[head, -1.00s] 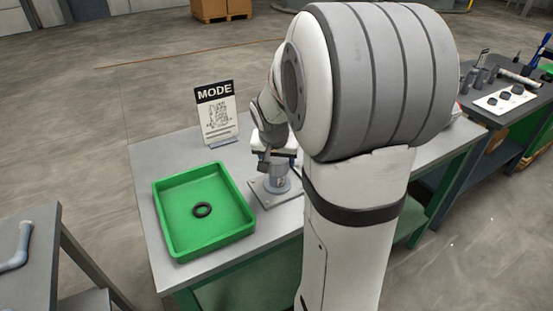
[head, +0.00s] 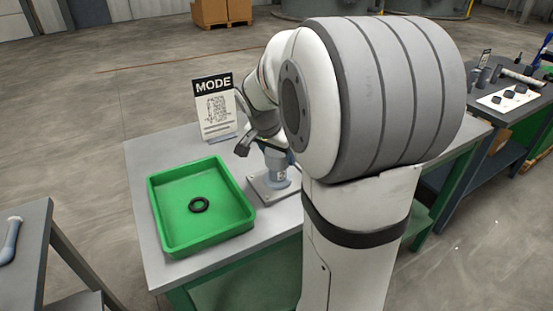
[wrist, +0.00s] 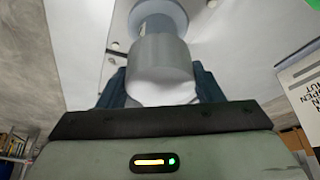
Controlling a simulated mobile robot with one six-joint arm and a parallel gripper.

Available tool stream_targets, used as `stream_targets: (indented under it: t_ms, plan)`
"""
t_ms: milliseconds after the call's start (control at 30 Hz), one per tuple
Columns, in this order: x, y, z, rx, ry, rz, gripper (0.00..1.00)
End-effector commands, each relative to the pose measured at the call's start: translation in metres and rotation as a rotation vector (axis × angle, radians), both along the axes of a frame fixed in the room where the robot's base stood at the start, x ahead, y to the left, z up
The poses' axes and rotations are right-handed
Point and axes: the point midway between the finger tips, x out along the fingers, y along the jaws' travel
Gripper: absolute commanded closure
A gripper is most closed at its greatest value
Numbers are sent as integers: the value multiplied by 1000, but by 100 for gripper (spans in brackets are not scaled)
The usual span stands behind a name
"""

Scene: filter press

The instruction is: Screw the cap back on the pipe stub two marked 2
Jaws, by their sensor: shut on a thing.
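The pipe stub (head: 277,174) stands upright on a square base plate (head: 262,188) on the table, right of the green tray. I cannot read its number. My gripper (head: 274,150) is at the top of the stub, partly hidden by my arm in the head view. In the wrist view my gripper (wrist: 160,85) is shut on the grey cylindrical cap (wrist: 160,60), a dark finger on each side. The stub (wrist: 158,27) shows directly beyond the cap and in line with it. I cannot tell whether the cap's thread is engaged.
The green tray (head: 160,215) holds a black ring (head: 199,205). A MODE sign (head: 215,108) stands behind the stub, close to my gripper. Another bench (head: 480,125) with small parts is at the right. A grey table (head: 25,240) is at the lower left.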

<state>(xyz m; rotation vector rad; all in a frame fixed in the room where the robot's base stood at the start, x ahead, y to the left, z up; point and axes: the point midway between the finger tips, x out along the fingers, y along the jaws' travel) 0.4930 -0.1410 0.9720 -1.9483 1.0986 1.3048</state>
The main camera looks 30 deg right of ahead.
Motion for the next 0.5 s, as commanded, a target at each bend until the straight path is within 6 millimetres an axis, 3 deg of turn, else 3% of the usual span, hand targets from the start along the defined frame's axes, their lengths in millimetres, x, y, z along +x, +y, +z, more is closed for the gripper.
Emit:
stream_targets:
  t_ms: [500]
  plan:
    - [2,-1,1,-5,-7,-96,62]
